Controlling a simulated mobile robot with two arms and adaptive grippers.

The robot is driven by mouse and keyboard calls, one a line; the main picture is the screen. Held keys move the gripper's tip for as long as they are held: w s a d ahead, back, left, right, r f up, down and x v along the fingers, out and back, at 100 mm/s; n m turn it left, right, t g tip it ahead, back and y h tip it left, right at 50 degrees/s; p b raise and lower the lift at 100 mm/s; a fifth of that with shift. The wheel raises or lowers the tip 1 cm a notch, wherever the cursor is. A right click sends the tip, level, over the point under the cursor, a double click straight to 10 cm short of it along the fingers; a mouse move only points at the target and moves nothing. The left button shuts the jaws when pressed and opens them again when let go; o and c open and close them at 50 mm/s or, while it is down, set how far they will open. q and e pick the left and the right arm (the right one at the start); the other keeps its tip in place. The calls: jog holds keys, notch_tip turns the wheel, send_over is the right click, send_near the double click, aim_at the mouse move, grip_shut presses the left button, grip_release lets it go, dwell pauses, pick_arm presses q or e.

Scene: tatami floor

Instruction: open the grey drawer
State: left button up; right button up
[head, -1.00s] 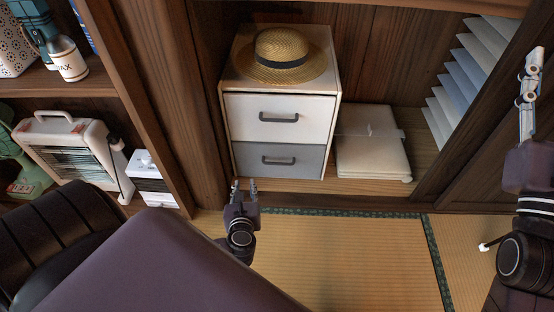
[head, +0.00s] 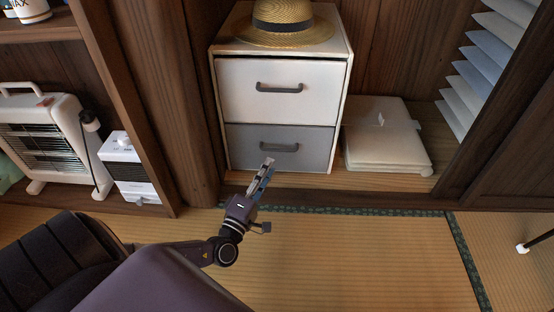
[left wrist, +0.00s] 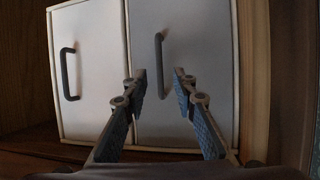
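The grey drawer (head: 250,146) is the lower front of a white two-drawer cabinet and looks shut. Its dark bar handle (head: 279,147) lies horizontal on the front. My left gripper (head: 265,172) is just below and in front of this handle, tilted up toward it. In the left wrist view, the cabinet appears turned sideways, with the grey drawer (left wrist: 198,110) on the right. There my left gripper (left wrist: 162,78) is open, and the handle (left wrist: 160,66) shows between its fingertips, seemingly beyond them. No contact is clear. My right gripper is out of view.
A white drawer (head: 305,88) with its own handle is above, and a straw hat (head: 285,30) lies on the cabinet. A folded cream item (head: 385,145) lies at right. A wooden post (head: 190,160) and heater (head: 40,135) stand at left. The tatami (head: 340,260) in front is clear.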

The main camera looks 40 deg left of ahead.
pick_arm(q)
jog(key=b+x, duration=0.3)
jog(key=x, duration=0.3)
jog(key=shift+w, duration=0.35)
jog(key=shift+a+r, duration=0.1)
jog(key=shift+a, duration=0.05)
jog(key=shift+c, duration=0.6)
grip_shut()
